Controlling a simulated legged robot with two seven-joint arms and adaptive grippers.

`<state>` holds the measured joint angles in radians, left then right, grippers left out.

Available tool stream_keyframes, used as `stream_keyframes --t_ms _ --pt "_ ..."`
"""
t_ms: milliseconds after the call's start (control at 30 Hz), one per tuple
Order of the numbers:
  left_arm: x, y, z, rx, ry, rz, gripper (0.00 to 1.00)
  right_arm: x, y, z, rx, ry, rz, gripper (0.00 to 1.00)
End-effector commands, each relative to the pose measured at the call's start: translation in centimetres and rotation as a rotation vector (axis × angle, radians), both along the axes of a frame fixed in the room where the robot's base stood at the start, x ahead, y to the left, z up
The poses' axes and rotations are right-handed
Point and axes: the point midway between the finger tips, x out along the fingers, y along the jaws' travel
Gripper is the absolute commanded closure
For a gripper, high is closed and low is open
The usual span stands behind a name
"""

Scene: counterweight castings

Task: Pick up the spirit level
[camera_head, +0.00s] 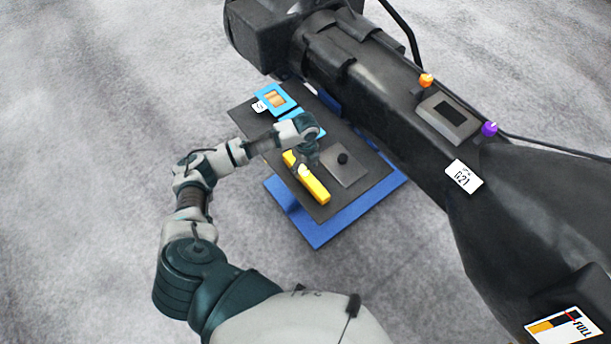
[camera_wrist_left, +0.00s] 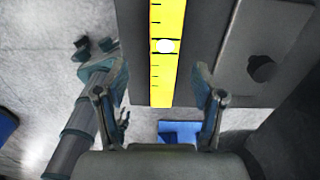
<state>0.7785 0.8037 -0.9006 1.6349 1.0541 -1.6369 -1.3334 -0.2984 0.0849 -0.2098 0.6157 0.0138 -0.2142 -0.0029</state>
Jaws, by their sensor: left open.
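The spirit level (camera_head: 316,189) is a long yellow bar lying on a dark tabletop (camera_head: 241,115). In the left wrist view the yellow level (camera_wrist_left: 166,80) runs up the picture, with black marks and a round white spot. My left gripper (camera_head: 306,166) is over the level in the head view and hides part of it. In the left wrist view my left gripper (camera_wrist_left: 160,72) has its fingers spread, one on each side of the level, with gaps to it. I cannot tell how high the fingers are above the tabletop. My right gripper is not in view.
A grey plate with a black knob (camera_head: 343,158) lies right beside the level. A light-blue tray (camera_head: 266,90) with orange pieces is at the table's far left corner. A large black machine (camera_head: 375,95) stands close along the far right side. A blue base (camera_head: 320,234) is underneath.

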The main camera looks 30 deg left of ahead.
Motion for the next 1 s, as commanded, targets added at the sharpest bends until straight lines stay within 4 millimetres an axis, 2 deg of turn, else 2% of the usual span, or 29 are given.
stream_keyframes --t_ms 100,267,467,600,867,1000 --pt "0.0 0.2 -1.7 0.000 0.000 0.002 0.31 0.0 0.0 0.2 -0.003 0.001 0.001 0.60" --pt "0.1 0.3 -2.8 -0.001 0.002 0.002 0.31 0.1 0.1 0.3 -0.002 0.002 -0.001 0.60" --pt "1.1 0.6 -5.7 -0.001 0.002 0.004 0.31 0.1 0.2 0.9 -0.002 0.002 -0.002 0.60" --pt "1.0 0.6 -7.3 -0.001 -0.001 0.001 0.31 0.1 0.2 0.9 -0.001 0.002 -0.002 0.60" --pt "1.0 0.5 -7.6 0.001 -0.001 0.000 0.31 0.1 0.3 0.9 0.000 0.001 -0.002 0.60" --pt "1.0 0.5 -7.6 0.000 -0.001 0.001 0.66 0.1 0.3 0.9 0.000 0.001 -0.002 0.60"
